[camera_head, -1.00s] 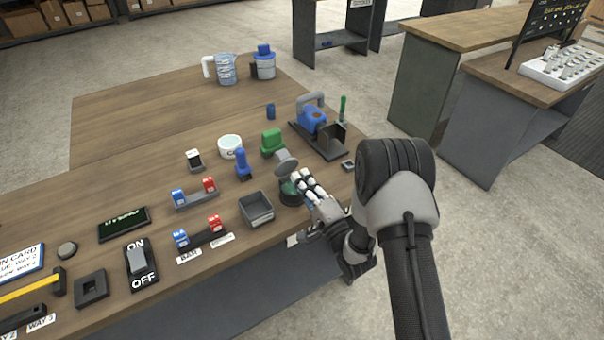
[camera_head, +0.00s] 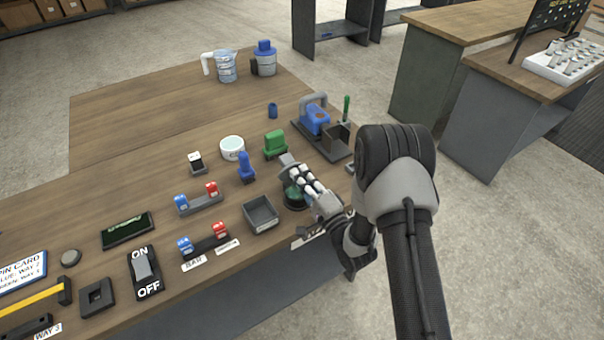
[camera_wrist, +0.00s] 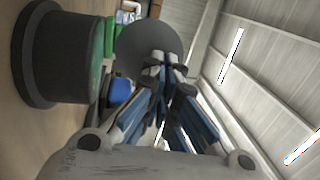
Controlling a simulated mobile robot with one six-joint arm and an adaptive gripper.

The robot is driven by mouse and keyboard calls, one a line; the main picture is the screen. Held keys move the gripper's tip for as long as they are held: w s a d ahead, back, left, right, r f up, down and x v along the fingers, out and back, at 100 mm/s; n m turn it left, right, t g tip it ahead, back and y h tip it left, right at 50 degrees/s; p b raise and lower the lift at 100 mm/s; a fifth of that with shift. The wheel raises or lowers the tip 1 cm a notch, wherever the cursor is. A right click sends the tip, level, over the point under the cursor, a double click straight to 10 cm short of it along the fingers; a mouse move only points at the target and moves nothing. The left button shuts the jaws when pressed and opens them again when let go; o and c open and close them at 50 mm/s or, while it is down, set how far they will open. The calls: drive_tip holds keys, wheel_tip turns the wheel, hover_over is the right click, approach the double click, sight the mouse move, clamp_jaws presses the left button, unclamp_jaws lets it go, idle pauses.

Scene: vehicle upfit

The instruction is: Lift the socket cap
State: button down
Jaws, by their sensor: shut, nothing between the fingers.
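The socket (camera_head: 296,201) is a dark round housing with a green inside, near the table's right end. It shows as a dark cylinder (camera_wrist: 70,50) at the left of the wrist view. Its grey cap (camera_head: 287,160) stands raised on the far side of the socket, partly covered by my gripper in the head view. In the wrist view the cap is a grey disc (camera_wrist: 135,42) just beyond my fingertips. My gripper (camera_head: 294,173) is shut and empty, above the socket and against or very near the cap; contact cannot be told. It also shows in the wrist view (camera_wrist: 163,62).
A grey open bin (camera_head: 261,214) stands left of the socket. A green block (camera_head: 275,144) and a blue plug (camera_head: 246,168) stand behind it. A blue device on a dark base (camera_head: 316,122) stands at the back right. Switches and labels lie left.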

sight(296, 164)
drive_tip(key=shift+w+a+r+g+h+p, duration=0.15)
drive_tip(key=shift+r+g+h+p, duration=0.25)
drive_tip(key=shift+g+p, duration=0.25)
drive_tip(key=shift+w+g+p, duration=0.15)
drive_tip(key=shift+g+p, duration=0.1)
drive_tip(key=shift+p, duration=0.55)
drive_tip(key=shift+w+a+r+p, duration=0.2)
drive_tip(key=shift+w+p, duration=0.05)
drive_tip(key=shift+p, duration=0.3)
drive_tip(key=shift+w+a+r+h+p, duration=0.1)
drive_tip(key=shift+w+r+h+p, duration=0.1)
drive_tip(key=shift+r+h+p, duration=0.15)
drive_tip(key=shift+w+a+r+g+h+p, duration=0.25)
drive_tip(key=shift+g+h+p, duration=0.2)
drive_tip(key=shift+g+p, duration=0.45)
drive_tip(key=shift+w+a+f+g+h+p, duration=0.2)
drive_tip(key=shift+w+g+h+p, duration=0.1)
drive_tip(key=shift+w+g+p, duration=0.1)
drive_tip(key=shift+w+a+f, duration=0.1)
drive_tip(key=shift+w+a, duration=0.05)
drive_tip(key=shift+w, duration=0.1)
